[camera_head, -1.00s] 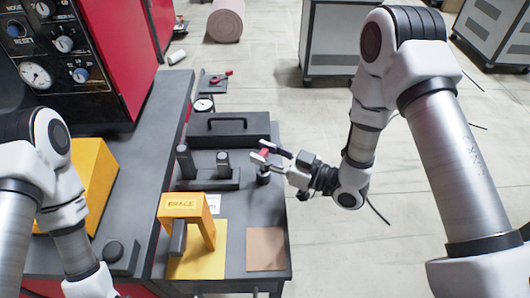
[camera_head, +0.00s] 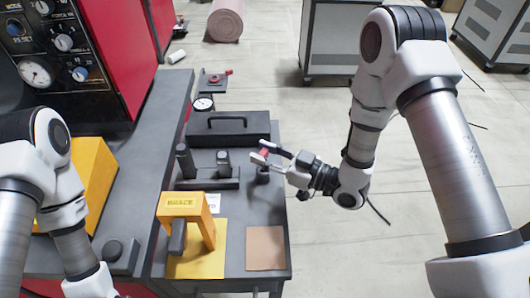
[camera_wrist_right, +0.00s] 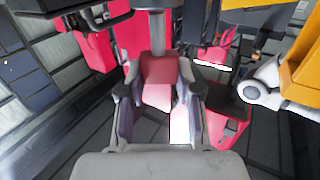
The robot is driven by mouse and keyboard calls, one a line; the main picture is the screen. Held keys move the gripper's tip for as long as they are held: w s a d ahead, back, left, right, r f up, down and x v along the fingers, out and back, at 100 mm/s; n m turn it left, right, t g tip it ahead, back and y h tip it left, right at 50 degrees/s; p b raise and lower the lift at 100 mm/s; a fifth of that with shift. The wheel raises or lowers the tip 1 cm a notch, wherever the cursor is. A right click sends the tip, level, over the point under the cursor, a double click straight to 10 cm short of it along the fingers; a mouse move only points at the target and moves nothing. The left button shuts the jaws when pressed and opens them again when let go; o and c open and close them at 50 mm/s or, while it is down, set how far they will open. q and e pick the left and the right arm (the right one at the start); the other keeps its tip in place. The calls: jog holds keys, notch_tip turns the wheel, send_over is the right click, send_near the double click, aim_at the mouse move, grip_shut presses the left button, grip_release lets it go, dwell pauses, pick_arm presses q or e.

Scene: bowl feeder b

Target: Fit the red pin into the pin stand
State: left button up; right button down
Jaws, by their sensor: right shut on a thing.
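My right gripper (camera_head: 270,155) is over the right edge of the dark workbench, shut on the red pin (camera_wrist_right: 158,75). In the right wrist view the pin is between the two fingers (camera_wrist_right: 158,105); in the head view only a small red bit of it shows between them. A small dark round piece (camera_head: 262,177) is just below the gripper, partly hidden; I cannot tell whether it is the pin stand or whether the pin touches it. A dark block with two upright posts (camera_head: 207,184) stands to the left. My left arm is at the lower left; its gripper is out of view.
A yellow brace (camera_head: 183,204) stands on a yellow mat (camera_head: 205,263), with a brown mat (camera_head: 266,248) to its right. A dark lidded case (camera_head: 228,128) lies behind. A dial gauge (camera_head: 203,104) is farther back. The red machine (camera_head: 120,60) rises at the left. Open floor is right of the bench.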

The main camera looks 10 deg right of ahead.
jog(key=shift+f+b, duration=1.6)
jog(key=shift+f, duration=0.25)
dwell(4.8)
dwell(0.5)
jog(key=c, duration=0.7)
grip_release()
